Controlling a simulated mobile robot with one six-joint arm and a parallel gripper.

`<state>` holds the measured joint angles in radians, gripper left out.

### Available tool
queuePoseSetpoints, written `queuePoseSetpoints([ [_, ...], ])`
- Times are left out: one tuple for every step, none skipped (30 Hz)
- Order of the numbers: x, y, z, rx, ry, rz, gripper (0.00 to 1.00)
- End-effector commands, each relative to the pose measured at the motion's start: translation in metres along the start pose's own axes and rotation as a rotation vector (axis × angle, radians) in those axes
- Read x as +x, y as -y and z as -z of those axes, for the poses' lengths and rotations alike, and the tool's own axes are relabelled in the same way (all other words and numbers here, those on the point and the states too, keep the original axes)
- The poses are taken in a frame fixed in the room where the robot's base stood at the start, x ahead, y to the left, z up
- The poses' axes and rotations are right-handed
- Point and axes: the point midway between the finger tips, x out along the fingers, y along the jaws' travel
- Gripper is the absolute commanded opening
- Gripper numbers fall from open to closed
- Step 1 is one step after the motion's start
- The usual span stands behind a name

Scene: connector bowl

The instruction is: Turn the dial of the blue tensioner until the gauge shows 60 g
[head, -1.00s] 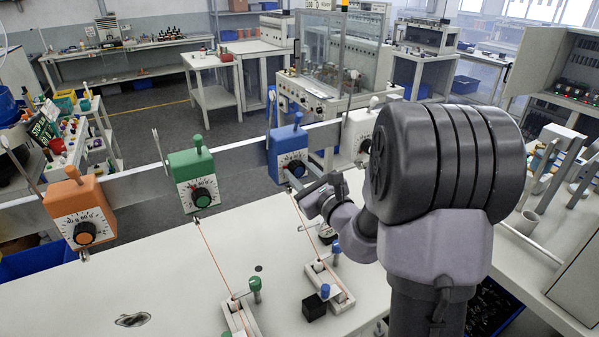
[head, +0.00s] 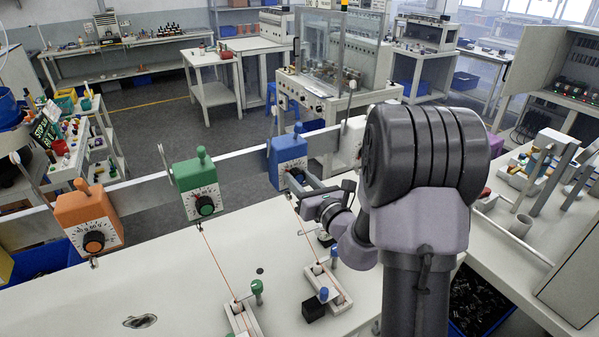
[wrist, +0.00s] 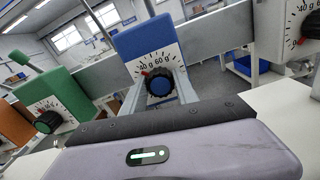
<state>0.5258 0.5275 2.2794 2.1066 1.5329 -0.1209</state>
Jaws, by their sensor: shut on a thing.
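The blue tensioner (head: 288,150) hangs on the grey rail, with a white scale face and a black dial with a blue centre. In the wrist view the blue tensioner (wrist: 143,38) is straight ahead. Its dial (wrist: 160,86) sits below the printed 40 g and 60 g marks, and a small red mark shows at the dial's upper left, near 40 g. My gripper (head: 294,178) reaches the dial from the front right and is shut on it. In the head view the fingers hide most of the dial.
The green tensioner (head: 197,183) and the orange tensioner (head: 88,215) hang to the left; a white tensioner (head: 352,140) is to the right, partly behind my arm. Orange threads run down to small holders on the white table (head: 190,290). A black block (head: 313,308) stands by one holder.

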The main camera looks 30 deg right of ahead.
Motion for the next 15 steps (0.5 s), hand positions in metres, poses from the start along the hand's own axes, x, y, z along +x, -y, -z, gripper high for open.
queuePoseSetpoints([
  [0.0000,-0.0004,-0.0037,0.043,-0.002,0.000,0.00],
  [0.0000,-0.0004,-0.0041,0.071,-0.001,0.000,0.00],
  [0.0000,-0.0003,-0.0040,0.110,-0.002,0.000,0.00],
  [0.0000,-0.0001,-0.0038,0.139,-0.002,0.001,0.00],
  [0.0001,0.0000,-0.0042,0.167,-0.001,0.001,0.00],
  [0.0001,0.0001,-0.0042,0.205,-0.001,0.001,0.00],
  [0.0001,0.0002,-0.0039,0.234,-0.001,0.001,0.00],
  [0.0001,0.0003,-0.0042,0.262,-0.001,0.001,0.00],
  [0.0001,0.0003,-0.0044,0.300,-0.001,0.001,0.00],
  [0.0001,0.0003,-0.0040,0.328,-0.001,0.001,0.00],
  [0.0001,0.0003,-0.0042,0.357,-0.001,0.000,0.00],
  [0.0001,0.0004,-0.0044,0.395,0.000,0.000,0.00],
  [0.0001,0.0005,-0.0040,0.423,-0.001,0.001,0.00],
  [0.0001,0.0006,-0.0041,0.453,-0.001,0.001,0.00],
  [0.0000,0.0007,-0.0044,0.491,0.000,0.001,0.00],
])
